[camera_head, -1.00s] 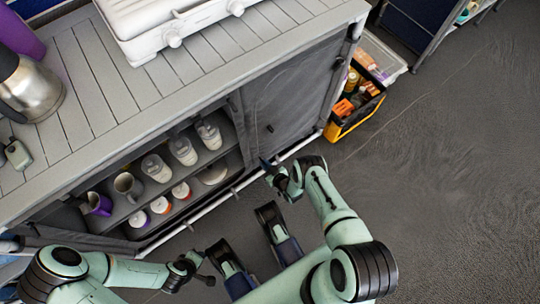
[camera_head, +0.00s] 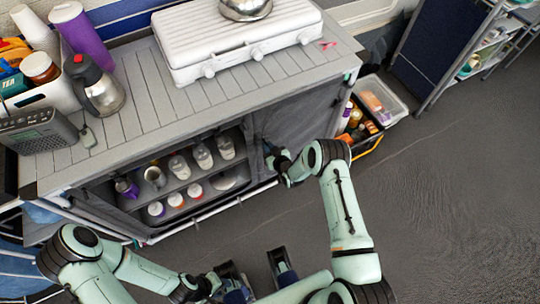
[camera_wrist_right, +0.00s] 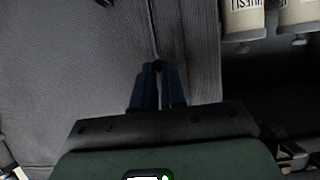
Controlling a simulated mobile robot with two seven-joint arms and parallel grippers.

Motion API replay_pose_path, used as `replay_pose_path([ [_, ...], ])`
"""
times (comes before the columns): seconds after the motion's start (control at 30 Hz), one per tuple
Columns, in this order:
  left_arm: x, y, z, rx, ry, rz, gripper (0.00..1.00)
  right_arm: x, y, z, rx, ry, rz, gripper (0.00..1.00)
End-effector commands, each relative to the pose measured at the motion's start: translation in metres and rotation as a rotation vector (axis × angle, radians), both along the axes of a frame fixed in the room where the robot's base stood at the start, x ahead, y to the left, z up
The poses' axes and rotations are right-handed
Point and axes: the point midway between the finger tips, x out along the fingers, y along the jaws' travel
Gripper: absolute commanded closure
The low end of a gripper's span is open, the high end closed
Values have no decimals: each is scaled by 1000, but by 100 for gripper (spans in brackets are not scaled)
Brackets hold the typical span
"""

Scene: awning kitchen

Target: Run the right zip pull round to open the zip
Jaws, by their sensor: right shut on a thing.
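My right gripper (camera_head: 268,149) is at the front of the grey fabric cupboard (camera_head: 112,199), beside the right edge of its open section. In the right wrist view its blue fingers (camera_wrist_right: 158,72) are closed together at a seam in the grey cloth panel (camera_wrist_right: 90,75). They are shut on a small dark zip pull (camera_wrist_right: 158,66), mostly hidden between the tips. The seam runs up from the fingertips. The right-hand panel (camera_head: 300,110) still covers its section in the head view.
The open shelves hold a purple mug (camera_head: 127,187), a steel mug (camera_head: 155,176) and several jars (camera_head: 202,155). A white stove (camera_head: 235,40) and a flask (camera_head: 95,85) stand on top. A crate (camera_head: 366,143) is on the floor at right. The floor further right is clear.

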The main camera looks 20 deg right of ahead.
Motion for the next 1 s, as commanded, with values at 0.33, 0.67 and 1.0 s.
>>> replay_pose_path([
  [0.33, 5, 0, 33, 0, 3, -2, 63, 4, 1, 118, 1, -16, 1, 100],
  [0.67, 6, 0, 36, 0, 1, -1, 63, 4, 2, 168, 0, -17, 3, 100],
  [1.0, 7, 0, 37, 0, 1, -1, 63, 4, 2, 176, 1, -18, 2, 100],
])
